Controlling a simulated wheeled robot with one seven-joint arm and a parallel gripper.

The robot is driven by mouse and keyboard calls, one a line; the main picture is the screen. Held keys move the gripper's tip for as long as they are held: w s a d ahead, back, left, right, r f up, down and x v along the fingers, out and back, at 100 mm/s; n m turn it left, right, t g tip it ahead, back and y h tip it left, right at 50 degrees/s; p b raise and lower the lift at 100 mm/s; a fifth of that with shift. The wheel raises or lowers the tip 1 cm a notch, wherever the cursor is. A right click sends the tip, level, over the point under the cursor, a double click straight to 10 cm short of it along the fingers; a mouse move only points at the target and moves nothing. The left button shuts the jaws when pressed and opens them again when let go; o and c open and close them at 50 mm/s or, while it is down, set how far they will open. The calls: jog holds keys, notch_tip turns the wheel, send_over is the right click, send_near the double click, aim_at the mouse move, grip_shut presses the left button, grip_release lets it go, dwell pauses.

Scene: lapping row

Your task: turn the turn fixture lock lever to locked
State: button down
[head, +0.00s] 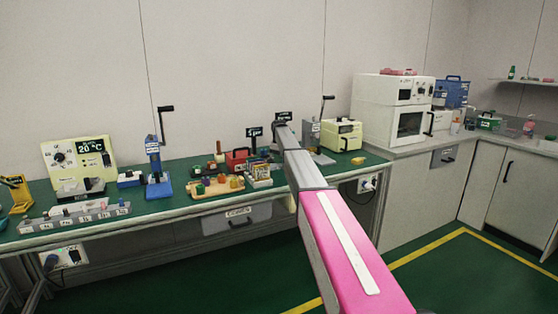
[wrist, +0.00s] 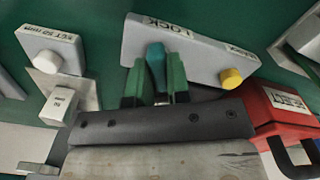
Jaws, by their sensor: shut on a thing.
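In the wrist view a grey plate (wrist: 187,48) with a label reading LOCK lies on the green bench top. A teal lever handle (wrist: 156,62) stands up in front of the plate. My gripper (wrist: 155,88) has its green finger pads on either side of the handle and is shut on it. The handle's lower part is hidden by the fingers. A yellow knob (wrist: 231,78) sits near the plate's right end, beside a second label too small to read. In the head view my arm hides the gripper and the lever.
A red box (wrist: 282,112) with a dark handle stands close at the right of my gripper. At the left is a grey block with a white knob (wrist: 48,62) and a small labelled block (wrist: 68,106). A cream unit (head: 341,136) stands right of my arm on the bench.

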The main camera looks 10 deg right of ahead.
jog(key=m, duration=0.5)
jog(key=shift+m, duration=0.3)
dwell(0.4)
jog(key=c, duration=1.1)
grip_release()
notch_tip(320, 180, up, 11)
jog(key=shift+f, duration=0.1)
